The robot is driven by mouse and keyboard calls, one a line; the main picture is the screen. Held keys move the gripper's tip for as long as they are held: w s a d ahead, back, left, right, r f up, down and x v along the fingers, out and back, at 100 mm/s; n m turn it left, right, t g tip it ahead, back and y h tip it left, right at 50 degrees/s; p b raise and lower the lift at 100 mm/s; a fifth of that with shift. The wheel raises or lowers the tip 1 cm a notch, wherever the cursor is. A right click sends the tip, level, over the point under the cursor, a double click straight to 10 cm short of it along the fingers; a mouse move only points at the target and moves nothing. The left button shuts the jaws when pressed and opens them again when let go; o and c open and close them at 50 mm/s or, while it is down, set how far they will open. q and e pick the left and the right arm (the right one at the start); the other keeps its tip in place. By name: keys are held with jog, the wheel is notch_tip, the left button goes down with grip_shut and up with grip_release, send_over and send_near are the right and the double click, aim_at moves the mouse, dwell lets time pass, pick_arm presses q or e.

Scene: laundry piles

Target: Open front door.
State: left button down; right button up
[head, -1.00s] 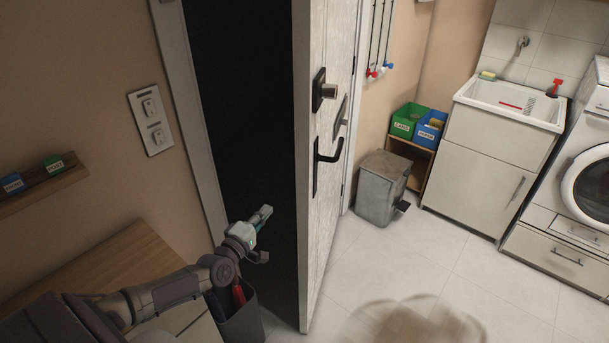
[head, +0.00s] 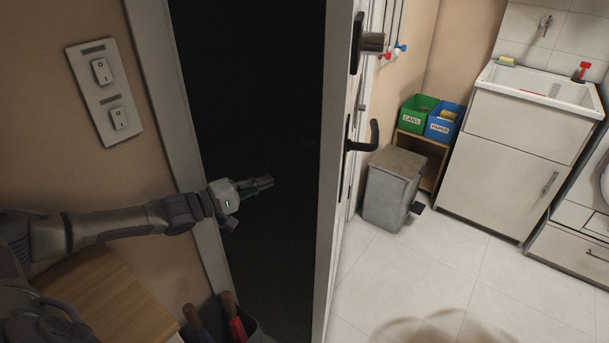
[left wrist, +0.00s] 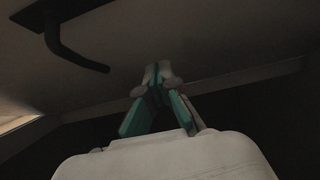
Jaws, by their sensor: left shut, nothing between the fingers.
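The front door (head: 338,190) stands ajar, seen nearly edge-on in the head view, with a dark gap between it and the frame (head: 165,90). Its black handle (head: 365,140) and a round lock knob (head: 372,42) are on the room side. My left gripper (head: 268,182) is shut and empty, reaching into the dark gap, left of the door's edge. In the left wrist view its closed fingers (left wrist: 157,80) point toward a dim panel, which looks like the door's far side, with a dark handle (left wrist: 70,45) at upper left. Contact cannot be told. My right gripper is not in view.
A wall switch plate (head: 104,92) is above my left arm. A grey pedal bin (head: 392,188) stands right of the door. The tiled floor in front is clear.

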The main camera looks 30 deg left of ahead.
pick_arm(q)
jog(key=w+d+p, duration=0.1)
jog(key=w+d, duration=0.8)
jog(key=shift+w+d+r, duration=0.15)
jog(key=shift+d+r, duration=0.1)
jog(key=shift+r, duration=0.1)
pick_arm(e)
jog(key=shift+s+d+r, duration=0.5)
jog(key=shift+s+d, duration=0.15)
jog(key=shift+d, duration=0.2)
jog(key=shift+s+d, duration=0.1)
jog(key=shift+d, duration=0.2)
